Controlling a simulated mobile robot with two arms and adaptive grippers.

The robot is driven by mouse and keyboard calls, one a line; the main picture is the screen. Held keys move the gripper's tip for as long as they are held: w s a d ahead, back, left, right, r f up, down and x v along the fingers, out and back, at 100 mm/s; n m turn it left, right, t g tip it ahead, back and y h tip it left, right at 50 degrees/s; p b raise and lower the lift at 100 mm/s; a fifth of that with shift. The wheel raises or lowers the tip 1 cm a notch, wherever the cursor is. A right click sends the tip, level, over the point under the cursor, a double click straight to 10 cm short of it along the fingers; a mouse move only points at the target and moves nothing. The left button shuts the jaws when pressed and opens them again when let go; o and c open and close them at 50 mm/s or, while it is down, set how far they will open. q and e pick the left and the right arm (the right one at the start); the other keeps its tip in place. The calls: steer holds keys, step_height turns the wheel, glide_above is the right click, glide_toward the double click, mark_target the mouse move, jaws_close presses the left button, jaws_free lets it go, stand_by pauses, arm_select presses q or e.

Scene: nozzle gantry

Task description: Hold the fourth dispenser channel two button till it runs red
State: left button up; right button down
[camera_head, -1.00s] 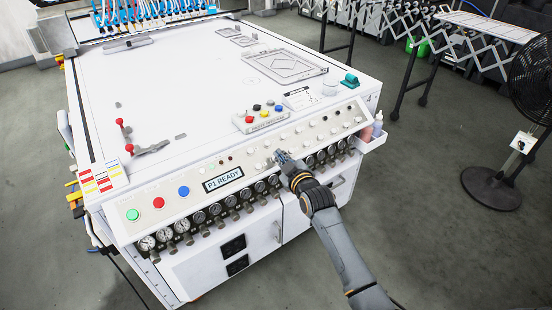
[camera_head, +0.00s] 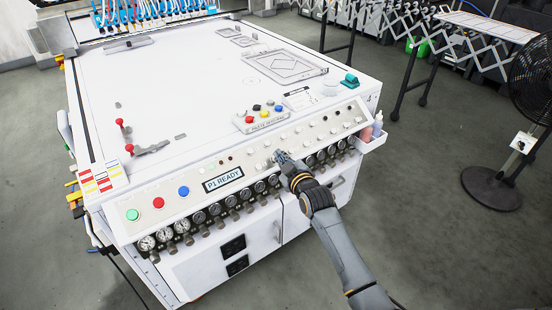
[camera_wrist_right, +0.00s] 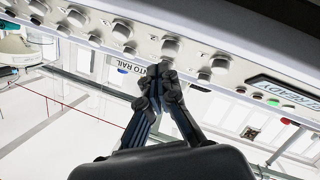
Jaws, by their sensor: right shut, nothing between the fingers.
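My right gripper (camera_head: 281,156) is shut and empty at the front control panel (camera_head: 205,178) of the white machine, right of the "P1 READY" display (camera_head: 223,179). In the right wrist view my fingertips (camera_wrist_right: 158,82) are together near a row of pale knobs or buttons, just below one knob (camera_wrist_right: 171,47) and beside another (camera_wrist_right: 220,63). I cannot tell whether they touch anything. The channel labels are too small to read, so I cannot tell which is channel two. No red light shows clearly on these knobs. My left gripper is out of view.
A small box with several coloured buttons (camera_head: 262,118) stands on the machine top behind the panel. Pressure gauges (camera_head: 147,243) line the front below the panel. Green (camera_head: 132,214), red (camera_head: 158,202) and blue (camera_head: 183,191) buttons sit at the left. A fan (camera_head: 490,187) stands right.

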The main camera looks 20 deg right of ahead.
steer(key=shift+w+f, duration=0.2)
steer(key=shift+f, duration=0.1)
steer(key=shift+w+a+f+b, duration=0.15)
steer(key=shift+w+f+b, duration=0.1)
steer(key=shift+f+b, duration=0.25)
stand_by(0.7)
stand_by(0.4)
stand_by(1.9)
steer(key=shift+r, duration=0.15)
stand_by(2.0)
steer(key=shift+s+d+r+p, duration=0.2)
steer(key=shift+s+r+p, duration=0.4)
steer(key=shift+p, duration=0.65)
steer(key=shift+w+r, duration=0.1)
